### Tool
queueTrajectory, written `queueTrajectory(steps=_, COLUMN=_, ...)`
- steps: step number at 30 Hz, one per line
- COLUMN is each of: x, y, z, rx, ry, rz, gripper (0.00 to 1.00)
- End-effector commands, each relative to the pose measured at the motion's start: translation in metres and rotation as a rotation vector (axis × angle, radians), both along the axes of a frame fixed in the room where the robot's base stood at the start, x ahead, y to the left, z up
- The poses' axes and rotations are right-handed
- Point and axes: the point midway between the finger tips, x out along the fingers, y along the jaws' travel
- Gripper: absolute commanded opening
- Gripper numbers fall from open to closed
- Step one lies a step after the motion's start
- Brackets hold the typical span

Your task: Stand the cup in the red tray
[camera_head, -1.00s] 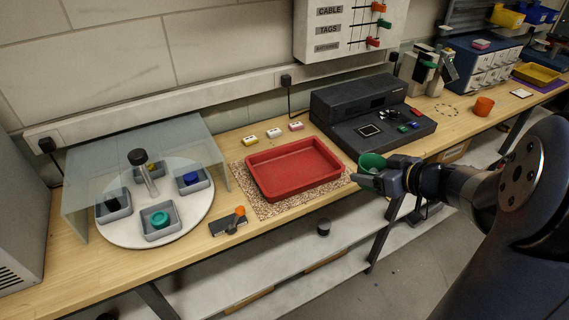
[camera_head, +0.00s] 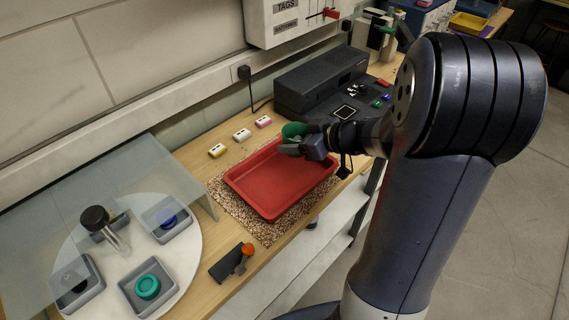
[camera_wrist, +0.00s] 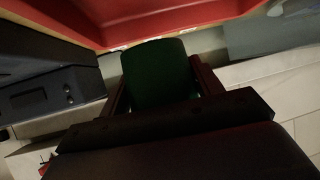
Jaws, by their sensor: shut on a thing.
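The green cup (camera_head: 294,131) is held in my gripper (camera_head: 298,143), which is shut on it. In the head view the cup is above the far right part of the red tray (camera_head: 262,205), and its height over the tray is hard to tell. The tray is empty and lies on a speckled mat (camera_head: 226,198). In the wrist view the dark green cup (camera_wrist: 158,74) sits between the two fingers, with the red tray (camera_wrist: 150,22) beyond it. The cup's lower part is partly hidden by the gripper.
A dark console (camera_head: 318,82) with buttons stands behind the tray. Small labelled blocks (camera_head: 242,135) lie along the back of the bench. A round white turntable (camera_head: 190,240) with grey bins and a clear shield (camera_head: 120,190) is at left. A dark tool with an orange knob (camera_head: 247,249) lies in front.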

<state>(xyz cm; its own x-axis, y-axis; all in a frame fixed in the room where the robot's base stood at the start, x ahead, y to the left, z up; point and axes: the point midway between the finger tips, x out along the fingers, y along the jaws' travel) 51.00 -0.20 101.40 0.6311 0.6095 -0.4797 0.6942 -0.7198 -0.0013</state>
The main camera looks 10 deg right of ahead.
Motion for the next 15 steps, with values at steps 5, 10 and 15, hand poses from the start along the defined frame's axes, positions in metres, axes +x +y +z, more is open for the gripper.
queueTrajectory(steps=5, x=0.000, y=0.000, z=-0.028, rx=0.001, ry=0.001, rz=-0.001, gripper=0.34)
queueTrajectory(steps=10, x=0.000, y=0.000, z=-0.048, rx=0.002, ry=0.003, rz=-0.001, gripper=0.34)
queueTrajectory(steps=15, x=0.000, y=0.000, z=-0.066, rx=0.001, ry=0.001, rz=-0.001, gripper=0.34)
